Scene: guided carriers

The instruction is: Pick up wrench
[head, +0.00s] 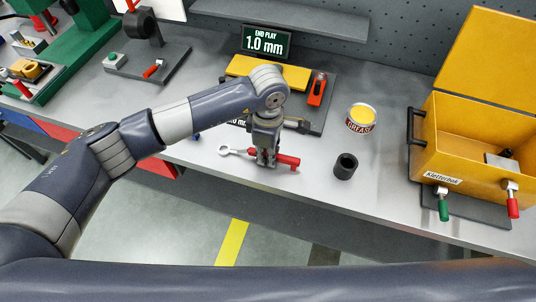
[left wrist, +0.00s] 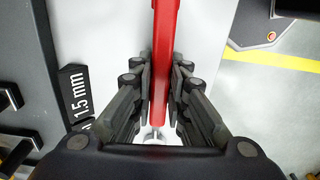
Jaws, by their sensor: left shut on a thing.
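The wrench (head: 288,160) has a red handle and a silver ring end that points left in the head view. It lies level at the table's front part, and I cannot tell whether it touches the table. My left gripper (head: 266,161) points down and is shut on the wrench near its middle, hiding part of it. In the left wrist view the red wrench (left wrist: 165,40) runs between the two finger pads of my left gripper (left wrist: 160,82), with the silver end near the palm. My right gripper is not in view.
A black cylinder (head: 345,166) and a grease can (head: 361,118) stand right of the wrench. A yellow open box (head: 437,150) stands at the right. Behind is a dark board (head: 322,112) with a yellow block (head: 268,73) and an "END PLAY 1.0 mm" sign (head: 265,41).

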